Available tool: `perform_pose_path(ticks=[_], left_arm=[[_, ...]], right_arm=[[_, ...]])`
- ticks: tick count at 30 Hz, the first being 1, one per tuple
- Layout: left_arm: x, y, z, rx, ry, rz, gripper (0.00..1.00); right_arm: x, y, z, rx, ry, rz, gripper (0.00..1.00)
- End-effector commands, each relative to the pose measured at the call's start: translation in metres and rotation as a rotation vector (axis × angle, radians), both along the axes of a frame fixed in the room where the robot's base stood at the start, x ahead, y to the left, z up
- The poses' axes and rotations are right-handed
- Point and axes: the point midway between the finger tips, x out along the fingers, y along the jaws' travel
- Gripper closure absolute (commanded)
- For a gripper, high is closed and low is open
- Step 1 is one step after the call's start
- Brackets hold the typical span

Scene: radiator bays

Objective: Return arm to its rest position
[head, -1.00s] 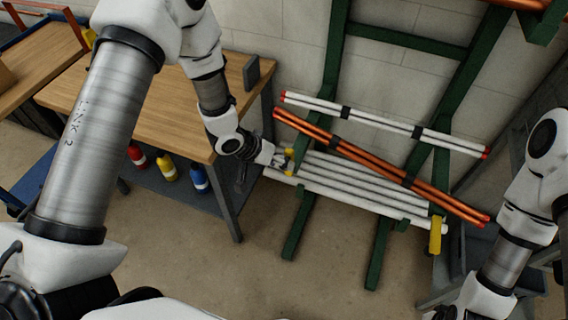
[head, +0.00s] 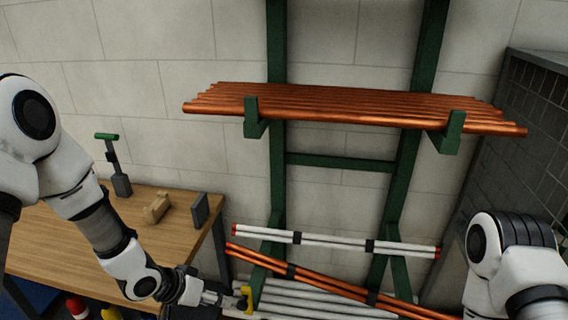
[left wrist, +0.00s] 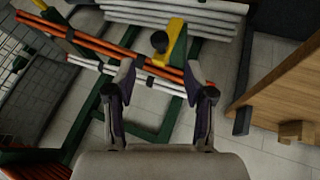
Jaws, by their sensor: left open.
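My left gripper (head: 232,300) is in the lower middle of the head view, at the left end of the rack's lower pipes. In the left wrist view the left gripper (left wrist: 162,78) has its two fingers spread, with nothing held between them. A yellow clamp (head: 246,298) with a black knob is just beyond the fingertips, by the white pipes; the yellow clamp also shows in the left wrist view (left wrist: 177,45). My right arm shows at the right edge of the head view, but its gripper is out of sight.
A green rack (head: 278,180) bears copper pipes (head: 350,105) above and white pipes (head: 320,300) below. Bundled white-red tubes (head: 330,241) and orange tubes (head: 330,283) cross its front. A wooden workbench (head: 100,240) stands left; a dark grid panel (head: 530,140) stands right.

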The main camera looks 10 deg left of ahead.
Motion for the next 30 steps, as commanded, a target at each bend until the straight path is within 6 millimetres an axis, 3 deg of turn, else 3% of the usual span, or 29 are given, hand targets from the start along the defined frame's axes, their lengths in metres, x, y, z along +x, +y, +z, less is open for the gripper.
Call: perform_pose_path(ticks=[2,5,9,12,14,19,30], left_arm=[[-0.016,-0.002,-0.027,0.010,0.060,-0.012,0.47],[-0.061,-0.009,-0.077,0.032,0.201,-0.024,0.47],[-0.152,-0.015,-0.148,0.080,0.436,0.061,0.47],[-0.216,-0.009,-0.180,0.168,0.548,0.129,0.47],[-0.238,0.001,-0.187,0.235,0.564,0.163,0.47],[-0.236,0.028,-0.183,0.370,0.486,0.199,0.47],[-0.232,0.028,-0.183,0.379,0.465,0.161,0.47]], right_arm=[[0.000,0.000,-0.002,0.000,0.000,0.000,0.33],[0.000,0.000,-0.003,0.000,0.000,0.000,0.33],[0.000,0.000,-0.005,0.000,0.000,0.000,0.33],[0.000,0.000,-0.007,0.000,0.000,0.000,0.33],[0.000,0.000,-0.007,0.000,0.000,0.000,0.33],[0.000,0.000,-0.006,0.000,0.000,0.000,0.33],[0.000,0.000,-0.006,0.000,0.000,0.000,0.33]])
